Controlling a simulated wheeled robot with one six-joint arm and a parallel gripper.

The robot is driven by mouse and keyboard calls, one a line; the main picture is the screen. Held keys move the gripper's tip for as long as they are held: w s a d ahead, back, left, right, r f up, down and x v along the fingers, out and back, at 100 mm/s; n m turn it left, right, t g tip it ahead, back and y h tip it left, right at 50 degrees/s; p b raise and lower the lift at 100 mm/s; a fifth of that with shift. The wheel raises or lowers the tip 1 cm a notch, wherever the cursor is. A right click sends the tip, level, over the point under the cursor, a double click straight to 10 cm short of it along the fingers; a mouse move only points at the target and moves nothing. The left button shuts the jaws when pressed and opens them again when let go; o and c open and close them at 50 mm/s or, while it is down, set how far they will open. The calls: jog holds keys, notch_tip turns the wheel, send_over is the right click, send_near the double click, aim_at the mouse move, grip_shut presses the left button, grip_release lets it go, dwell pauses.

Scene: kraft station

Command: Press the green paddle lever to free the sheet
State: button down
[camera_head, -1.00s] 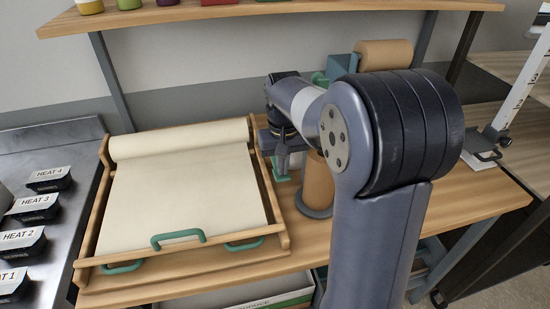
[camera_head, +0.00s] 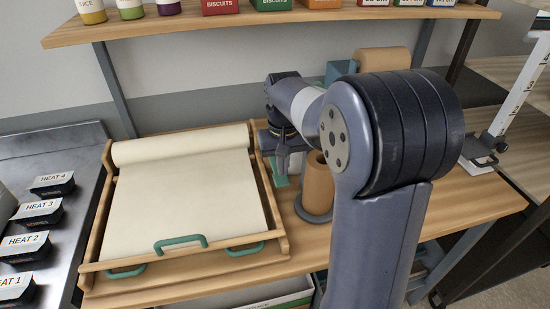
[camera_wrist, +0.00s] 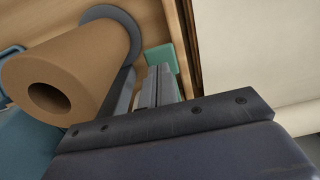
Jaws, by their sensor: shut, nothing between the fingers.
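The green paddle lever (camera_wrist: 181,68) shows in the wrist view as a flat green piece beside the wooden tray's edge. My gripper (camera_wrist: 158,75) is shut and empty, and its fingertips overlap the near side of the green piece. I cannot tell whether they touch it. In the head view a small bit of the green paddle (camera_head: 281,182) shows just below my gripper (camera_head: 282,172); the rest is hidden. The cream sheet (camera_head: 185,200) lies flat in the wooden tray, coming from a roll (camera_head: 180,145) at its back.
A brown paper roll (camera_head: 318,185) stands upright on a grey base, close right of my gripper. Another brown roll (camera_head: 385,60) lies behind my arm. The wooden tray (camera_head: 280,215) has green handles in front. A shelf (camera_head: 270,22) with boxes and jars hangs above.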

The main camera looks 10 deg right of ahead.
notch_tip(320, 180, up, 8)
jog(key=p, duration=0.6)
jog(key=shift+p, duration=0.3)
notch_tip(320, 180, down, 9)
jog(key=b, duration=0.8)
jog(key=shift+r, duration=0.1)
